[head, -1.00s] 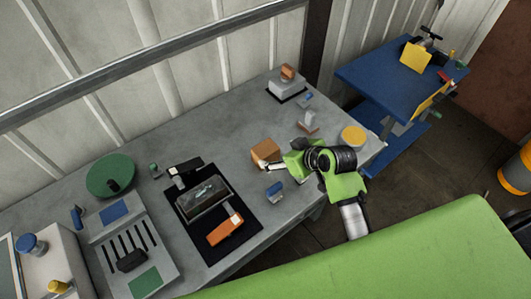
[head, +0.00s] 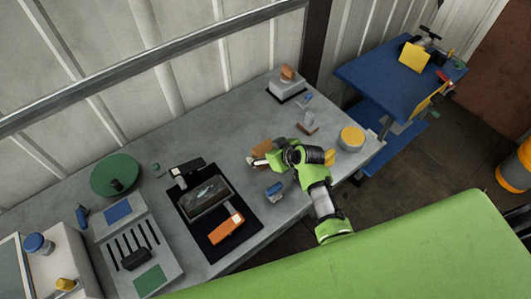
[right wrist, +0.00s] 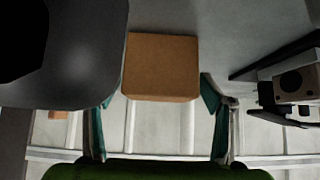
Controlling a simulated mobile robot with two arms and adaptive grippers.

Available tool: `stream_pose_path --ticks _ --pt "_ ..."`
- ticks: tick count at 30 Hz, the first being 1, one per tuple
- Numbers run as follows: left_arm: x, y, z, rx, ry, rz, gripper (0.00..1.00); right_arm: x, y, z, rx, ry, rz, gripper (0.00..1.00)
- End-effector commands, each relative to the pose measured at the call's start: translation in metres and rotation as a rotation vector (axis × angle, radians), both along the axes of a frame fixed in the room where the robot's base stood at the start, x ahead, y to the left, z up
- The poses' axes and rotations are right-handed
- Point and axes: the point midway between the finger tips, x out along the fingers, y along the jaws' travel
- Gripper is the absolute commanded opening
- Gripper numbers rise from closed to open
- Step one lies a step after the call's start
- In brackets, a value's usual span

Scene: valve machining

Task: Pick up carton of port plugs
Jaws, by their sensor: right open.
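The carton of port plugs looks like a plain brown box (head: 262,146) on the grey workbench, partly hidden by my right gripper in the head view. My right gripper (head: 258,157) is open, its fingers at the near side of the carton. In the right wrist view the carton (right wrist: 161,66) lies ahead between the two spread fingers, with a gap visible on either side. I cannot tell whether a finger touches it. My left gripper is not in view.
A blue-topped small item (head: 275,191) sits near my right arm, and a yellow-topped round tin (head: 351,138) stands to its right. A black mat (head: 214,247) with a tray and an orange item lies to the left.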

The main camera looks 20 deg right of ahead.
Motion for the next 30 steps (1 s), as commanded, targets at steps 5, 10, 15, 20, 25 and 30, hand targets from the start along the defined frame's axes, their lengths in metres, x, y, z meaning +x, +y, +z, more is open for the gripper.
stream_pose_path --ticks 5,10,15,20,25,30 --pt "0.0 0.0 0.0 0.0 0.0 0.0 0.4 0.001 0.0 -0.001 0.0 0.0 0.0 0.75" --pt "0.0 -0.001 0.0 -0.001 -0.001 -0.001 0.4 0.001 0.0 -0.001 0.0 0.0 0.0 0.49" --pt "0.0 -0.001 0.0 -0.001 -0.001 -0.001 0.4 0.001 0.0 0.001 0.0 -0.003 -0.001 0.23" --pt "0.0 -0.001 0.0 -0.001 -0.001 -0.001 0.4 0.001 0.0 0.001 0.0 -0.003 -0.001 0.23" --pt "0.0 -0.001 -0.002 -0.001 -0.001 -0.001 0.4 0.002 0.0 0.003 -0.001 -0.004 0.001 0.23" --pt "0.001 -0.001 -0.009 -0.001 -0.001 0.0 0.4 0.002 0.0 0.014 -0.002 -0.006 0.001 0.23"
